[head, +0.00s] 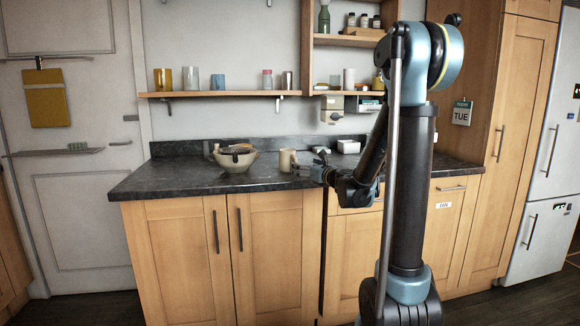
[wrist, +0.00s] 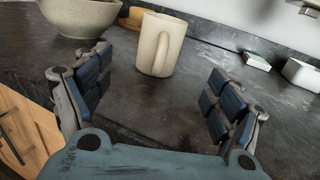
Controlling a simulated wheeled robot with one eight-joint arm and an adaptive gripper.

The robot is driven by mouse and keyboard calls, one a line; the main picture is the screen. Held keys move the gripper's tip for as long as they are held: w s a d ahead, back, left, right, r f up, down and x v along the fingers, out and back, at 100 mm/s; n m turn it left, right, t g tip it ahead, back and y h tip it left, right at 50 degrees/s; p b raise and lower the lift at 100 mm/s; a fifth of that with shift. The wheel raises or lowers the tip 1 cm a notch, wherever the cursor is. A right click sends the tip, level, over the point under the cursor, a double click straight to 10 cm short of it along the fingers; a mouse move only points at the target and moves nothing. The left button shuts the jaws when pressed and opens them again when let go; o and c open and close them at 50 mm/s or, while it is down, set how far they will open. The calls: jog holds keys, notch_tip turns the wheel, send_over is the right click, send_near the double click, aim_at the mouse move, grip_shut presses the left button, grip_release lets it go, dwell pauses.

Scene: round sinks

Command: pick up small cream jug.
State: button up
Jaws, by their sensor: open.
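The small cream jug (head: 287,160) stands upright on the dark worktop (head: 180,180), just right of the bowl in the head view. In the wrist view the cream jug (wrist: 163,44) is beyond the fingertips, near the middle, with its handle facing me. My gripper (wrist: 155,92) is open and empty, its two blue-padded fingers spread apart. In the head view my gripper (head: 308,168) is low over the worktop, to the right of the jug. The jug is apart from both fingers.
A cream bowl (wrist: 82,16) stands close to the left of the jug, with a wooden item (wrist: 134,17) behind. White items (wrist: 300,72) sit at the back right. A shelf (head: 230,94) hangs above.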

aim_at(292, 160)
jog(key=x, duration=0.7)
jog(key=shift+w+a, duration=0.25)
jog(key=shift+x, duration=2.75)
jog(key=shift+w+d+r, duration=0.1)
jog(key=c, duration=1.3)
